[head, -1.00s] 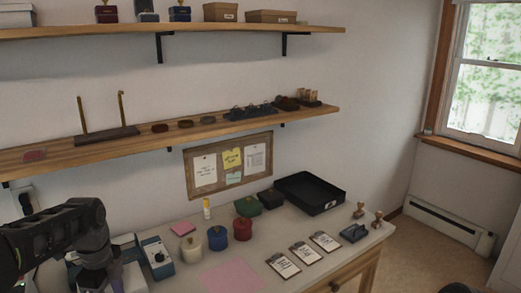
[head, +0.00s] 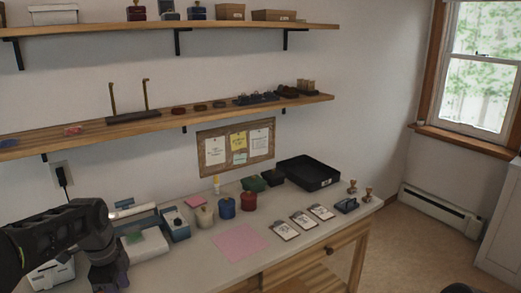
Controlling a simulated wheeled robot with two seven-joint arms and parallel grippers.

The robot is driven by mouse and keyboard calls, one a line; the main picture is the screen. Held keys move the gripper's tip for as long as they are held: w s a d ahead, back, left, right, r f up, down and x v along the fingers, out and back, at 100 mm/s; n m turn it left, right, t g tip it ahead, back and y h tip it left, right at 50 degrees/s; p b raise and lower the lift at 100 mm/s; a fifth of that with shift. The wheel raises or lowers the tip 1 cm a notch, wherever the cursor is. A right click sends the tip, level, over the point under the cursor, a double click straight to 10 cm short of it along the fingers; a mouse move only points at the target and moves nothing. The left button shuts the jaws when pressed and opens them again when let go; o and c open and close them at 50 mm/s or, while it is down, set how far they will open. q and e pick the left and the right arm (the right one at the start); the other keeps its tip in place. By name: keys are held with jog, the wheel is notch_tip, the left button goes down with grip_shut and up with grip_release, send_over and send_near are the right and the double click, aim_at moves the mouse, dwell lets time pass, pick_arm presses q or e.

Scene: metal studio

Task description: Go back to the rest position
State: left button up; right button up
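My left arm comes in at the lower left of the head view. My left gripper (head: 113,280) points down at the left end of the workbench (head: 200,262), in front of a white and green box-like device (head: 145,244). Its fingers are dark and small here, so I cannot tell whether they are open or shut.
Two shelves hang above. Floor (head: 405,240) at the right is clear.

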pick_arm(q)
jog(key=w+d+f+n+t+h, duration=0.2)
jog(key=d+f+n+t+h, duration=0.1)
jog(key=d+f+n, duration=1.15)
jog(key=s+d+f+g, duration=0.1)
jog(key=s+d+f, duration=0.4)
jog(key=s, duration=0.3)
jog(key=s+d+f+n+g, duration=0.1)
jog(key=s+d+f, duration=0.4)
jog(key=s+f, duration=0.2)
jog(key=s+d+f+n+g+h, duration=0.1)
jog(key=s+d+f, duration=0.4)
jog(key=s, duration=0.6)
notch_tip(320, 180, down, 2)
jog(key=shift+s+d+f+g, duration=0.1)
jog(key=shift+s+d+g, duration=0.15)
jog(key=shift+d+g, duration=0.15)
